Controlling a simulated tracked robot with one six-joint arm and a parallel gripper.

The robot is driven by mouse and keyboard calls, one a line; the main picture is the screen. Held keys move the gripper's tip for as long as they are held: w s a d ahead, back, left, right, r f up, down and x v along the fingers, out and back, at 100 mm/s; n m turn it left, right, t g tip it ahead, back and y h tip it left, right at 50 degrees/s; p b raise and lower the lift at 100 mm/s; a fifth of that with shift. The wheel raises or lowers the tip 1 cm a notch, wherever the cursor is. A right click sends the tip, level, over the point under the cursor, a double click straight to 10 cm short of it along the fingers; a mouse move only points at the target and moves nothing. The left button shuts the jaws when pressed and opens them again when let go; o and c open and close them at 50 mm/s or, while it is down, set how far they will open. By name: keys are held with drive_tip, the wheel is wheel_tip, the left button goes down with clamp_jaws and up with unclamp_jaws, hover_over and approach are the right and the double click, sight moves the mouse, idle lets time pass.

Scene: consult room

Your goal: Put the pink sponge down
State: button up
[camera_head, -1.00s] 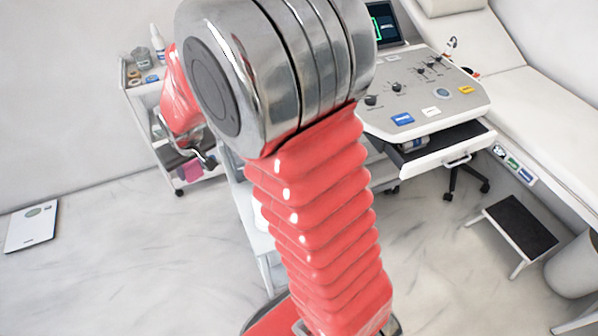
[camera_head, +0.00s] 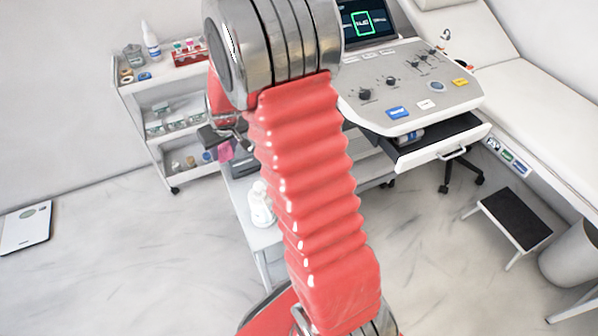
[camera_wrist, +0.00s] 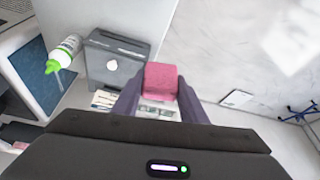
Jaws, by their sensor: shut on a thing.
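The pink sponge (camera_wrist: 160,78) is held between the two dark fingertips of my gripper (camera_wrist: 159,90) in the wrist view. The gripper is shut on it. In the head view the sponge (camera_head: 225,151) shows as a small pink patch below my gripper (camera_head: 221,142), left of my red arm. It appears in the air between the white trolley and the white table. My arm hides part of the gripper and of the table there.
A white trolley (camera_head: 140,108) with bottles and small items stands left. A white table (camera_head: 238,192) bears a white bottle (camera_head: 262,205). The console (camera_head: 425,85) has an open drawer (camera_head: 440,148). A grey box (camera_wrist: 117,66) and green-capped bottle (camera_wrist: 64,53) show in the wrist view.

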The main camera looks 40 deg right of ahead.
drive_tip(key=s+d+f, duration=0.1)
drive_tip(key=d+f, duration=0.3)
drive_tip(key=d, duration=0.4)
drive_tip(key=s+d+f+m, duration=0.1)
drive_tip(key=s+d+f, duration=0.1)
drive_tip(key=d, duration=0.6)
drive_tip(key=s+d+f+m+h, duration=0.1)
drive_tip(key=s+d+f, duration=0.1)
drive_tip(key=d+f, duration=0.3)
drive_tip(key=d, duration=0.4)
drive_tip(key=shift+f, duration=0.35)
drive_tip(key=shift+s+d, duration=0.1)
drive_tip(key=shift+f, duration=2.9)
drive_tip(key=shift+f, duration=2.1)
